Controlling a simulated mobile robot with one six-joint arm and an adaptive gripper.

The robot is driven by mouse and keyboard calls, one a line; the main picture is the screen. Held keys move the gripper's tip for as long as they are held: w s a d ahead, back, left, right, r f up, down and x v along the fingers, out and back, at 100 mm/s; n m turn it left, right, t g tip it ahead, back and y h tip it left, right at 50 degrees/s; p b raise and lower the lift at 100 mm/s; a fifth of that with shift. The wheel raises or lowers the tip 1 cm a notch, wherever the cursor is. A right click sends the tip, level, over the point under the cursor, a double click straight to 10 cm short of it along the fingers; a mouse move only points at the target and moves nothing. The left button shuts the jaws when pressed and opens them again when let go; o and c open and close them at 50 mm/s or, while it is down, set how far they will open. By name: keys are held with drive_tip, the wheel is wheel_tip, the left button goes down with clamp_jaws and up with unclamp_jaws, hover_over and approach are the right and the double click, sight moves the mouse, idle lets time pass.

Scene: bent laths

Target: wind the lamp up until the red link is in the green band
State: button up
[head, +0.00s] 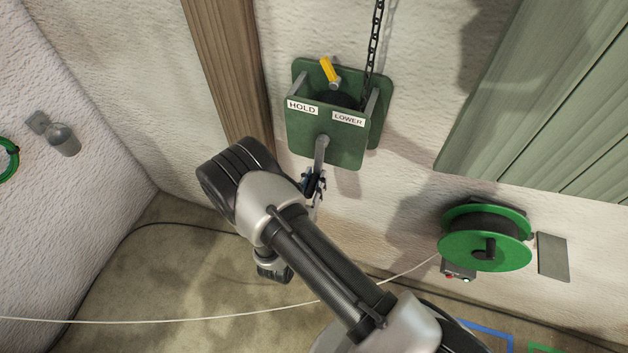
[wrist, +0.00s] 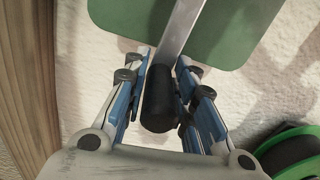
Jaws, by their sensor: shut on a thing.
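The green winch (head: 303,133) is fixed to the wall, with a HOLD label (head: 301,107) at left and a LOWER label (head: 348,118) at right. Its yellow lever (head: 328,69) leans up and left, toward the HOLD side. A dark chain (head: 373,50) runs up from the winch out of view. The grey crank arm (head: 321,153) hangs down from the winch's front. My gripper (head: 314,184) is shut on the black crank handle (wrist: 158,102) at its lower end; the wrist view shows the fingers on both sides. I see no lamp, red link or green band.
A wooden post (head: 228,70) stands left of the winch. A green cable reel (head: 485,248) is on the wall at lower right, with a pale cord (head: 180,320) running left from it. Green boards (head: 550,110) cover the upper right. A small wall lamp-like fitting (head: 62,138) is at left.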

clamp_jaws()
drive_tip(key=shift+w+a+r, duration=0.1)
drive_tip(key=shift+w+a, duration=0.05)
drive_tip(key=shift+a, duration=0.25)
idle(0.4)
drive_tip(key=w+a+r+m+b, duration=0.1)
drive_tip(key=a+m+b, duration=0.1)
drive_tip(key=m, duration=0.1)
drive_tip(key=w+a+r+m+b, duration=0.1)
drive_tip(key=a+r+m+b, duration=0.1)
drive_tip(key=a+m, duration=0.1)
drive_tip(key=a+r+m+b, duration=0.1)
drive_tip(key=a+m, duration=0.1)
drive_tip(key=m, duration=0.1)
drive_tip(key=shift+w+a+r+b, duration=0.2)
drive_tip(key=shift+w+a+b, duration=0.2)
wheel_tip(320, 180, up, 11)
drive_tip(key=a+m+b, duration=0.2)
drive_tip(key=m+b, duration=0.7)
drive_tip(key=m, duration=0.2)
drive_tip(key=shift+w+f, duration=0.2)
drive_tip(key=shift+w, duration=0.25)
